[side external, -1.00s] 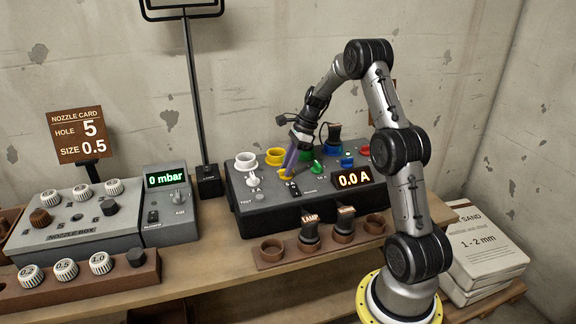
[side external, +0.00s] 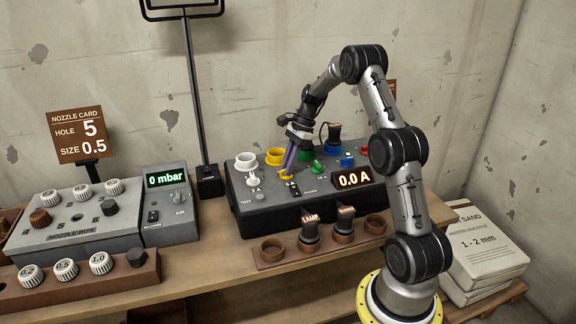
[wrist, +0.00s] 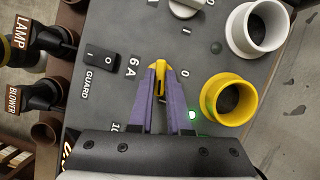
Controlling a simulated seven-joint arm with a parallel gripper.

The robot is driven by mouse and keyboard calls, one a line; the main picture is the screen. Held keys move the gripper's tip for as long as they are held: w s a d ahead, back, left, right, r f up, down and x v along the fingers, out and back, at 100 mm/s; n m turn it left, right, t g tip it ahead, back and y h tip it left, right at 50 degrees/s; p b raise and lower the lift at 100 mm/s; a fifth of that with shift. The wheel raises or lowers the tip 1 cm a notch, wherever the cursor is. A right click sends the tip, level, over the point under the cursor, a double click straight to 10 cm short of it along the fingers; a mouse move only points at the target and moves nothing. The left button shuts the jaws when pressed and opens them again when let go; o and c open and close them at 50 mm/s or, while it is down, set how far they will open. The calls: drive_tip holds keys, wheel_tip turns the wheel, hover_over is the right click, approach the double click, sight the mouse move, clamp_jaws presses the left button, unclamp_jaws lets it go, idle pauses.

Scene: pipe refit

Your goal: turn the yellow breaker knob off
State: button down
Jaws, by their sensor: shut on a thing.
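The yellow breaker knob (side external: 286,176) is on the sloped face of the dark breaker box (side external: 262,218), in front of the yellow socket (side external: 275,156). My gripper (wrist: 160,82) has its purple fingers shut on the yellow knob (wrist: 155,70), one on each side. The fingers hide part of the knob, and I cannot read its setting for certain. A "6 A" label (wrist: 133,66) is to its left in the wrist view and a "0" mark (wrist: 185,73) to its right. A green light (wrist: 192,114) glows beside the yellow socket (wrist: 228,99).
The white knob (side external: 252,182) is left of the yellow one; green (side external: 318,166) and blue (side external: 346,160) knobs are to the right. A guard switch (wrist: 102,59) is close by. The display (side external: 352,179) reads 0.0 A. LAMP and BLOWER plugs (wrist: 32,98) stand in front.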

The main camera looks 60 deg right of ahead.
drive_tip(key=n, duration=0.2)
drive_tip(key=n+g, duration=0.1)
drive_tip(key=n, duration=0.1)
drive_tip(key=shift+w+n+g+y, duration=0.15)
drive_tip(key=shift+n+g+y, duration=0.15)
drive_tip(key=n+g, duration=0.1)
drive_tip(key=n, duration=0.2)
drive_tip(key=shift+w+n, duration=0.1)
drive_tip(key=shift+n, duration=0.2)
drive_tip(key=n+g, duration=0.1)
drive_tip(key=n, duration=0.2)
drive_tip(key=n+g+h, duration=0.1)
drive_tip(key=n, duration=0.3)
drive_tip(key=shift+w+g, duration=0.15)
drive_tip(key=shift+g, duration=0.25)
drive_tip(key=c, duration=0.9)
unclamp_jaws()
drive_tip(key=shift+o, duration=0.2)
drive_tip(key=v, duration=0.7)
drive_tip(key=shift+r, duration=0.3)
